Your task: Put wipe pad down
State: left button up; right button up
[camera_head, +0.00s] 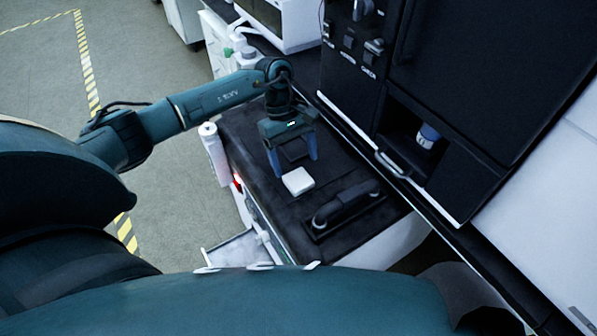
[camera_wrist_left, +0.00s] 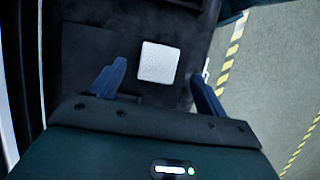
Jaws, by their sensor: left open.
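The wipe pad (camera_head: 298,181) is a small white square block lying on the black bench top (camera_head: 245,128). My left gripper (camera_head: 293,166) is above the bench, just behind the pad in the head view, with its two blue fingers apart and nothing between them. In the left wrist view the pad (camera_wrist_left: 158,62) lies beyond the fingertips, between their lines, and the open gripper (camera_wrist_left: 156,78) appears clear of it. My right gripper is not in view.
A black handled object (camera_head: 346,205) lies on the bench near the pad. A dark cabinet (camera_head: 440,90) with a recess holding a blue-and-white container (camera_head: 427,137) stands to the right. A white roll (camera_head: 214,152) is at the bench's left edge. Floor at left is clear.

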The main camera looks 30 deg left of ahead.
pick_arm(q)
jog(key=v, duration=0.7)
